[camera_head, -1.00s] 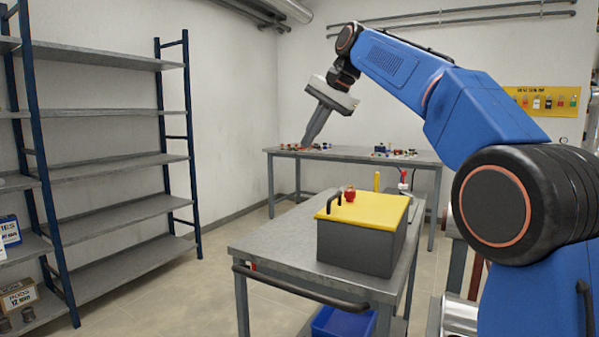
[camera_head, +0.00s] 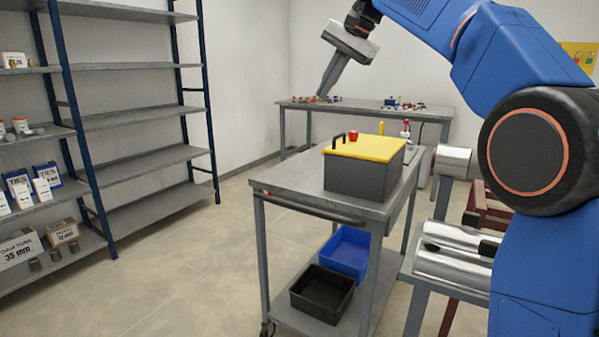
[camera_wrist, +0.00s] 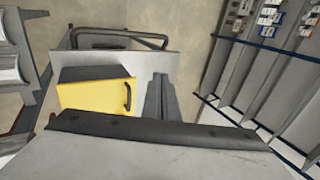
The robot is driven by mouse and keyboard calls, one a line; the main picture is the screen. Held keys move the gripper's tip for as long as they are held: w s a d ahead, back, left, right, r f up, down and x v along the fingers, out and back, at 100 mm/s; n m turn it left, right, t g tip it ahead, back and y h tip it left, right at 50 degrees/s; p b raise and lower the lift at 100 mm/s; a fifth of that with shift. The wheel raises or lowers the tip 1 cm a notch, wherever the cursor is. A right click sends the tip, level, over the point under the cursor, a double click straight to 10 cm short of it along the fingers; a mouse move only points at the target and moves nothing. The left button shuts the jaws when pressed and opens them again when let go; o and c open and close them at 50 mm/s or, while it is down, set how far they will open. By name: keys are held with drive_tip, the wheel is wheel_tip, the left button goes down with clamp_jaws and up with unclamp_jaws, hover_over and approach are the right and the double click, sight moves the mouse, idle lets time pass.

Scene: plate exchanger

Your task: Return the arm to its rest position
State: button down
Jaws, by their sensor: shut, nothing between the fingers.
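My gripper (camera_head: 325,92) hangs from my raised blue arm and points down and slightly left. In the head view it appears in front of the back workbench, above and behind the cart. Its fingers are shut with nothing between them. In the wrist view the shut gripper (camera_wrist: 160,95) points out over the cart top, beside the yellow-lidded box. The gripper looks clear of any surface, though its height is hard to tell.
A grey box with a yellow lid (camera_head: 372,147) stands on the metal cart (camera_head: 285,178). Blue and black bins (camera_head: 322,290) sit on its lower shelf. Shelving (camera_head: 140,118) stands left. A workbench (camera_head: 350,108) with small parts is behind. Floor between shelving and cart is clear.

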drive_tip(key=s+d+f+n+t+h, duration=0.1)
drive_tip(key=s+d+f, duration=0.6)
drive_tip(key=s, duration=0.2)
drive_tip(key=s+d+f+n+h, duration=0.1)
drive_tip(key=s+d+f+h, duration=0.1)
drive_tip(key=s+d+f, duration=0.55)
drive_tip(key=s+d+f+n+h, duration=0.1)
drive_tip(key=s+d+f, duration=0.3)
drive_tip(key=s+f, duration=0.8)
drive_tip(key=s+d+f+n+h, duration=0.1)
drive_tip(key=s+d+f+n, duration=0.2)
drive_tip(key=s+f, duration=0.9)
wheel_tip(320, 180, down, 4)
drive_tip(key=shift+s+d+r, duration=0.2)
drive_tip(key=shift+d, duration=0.15)
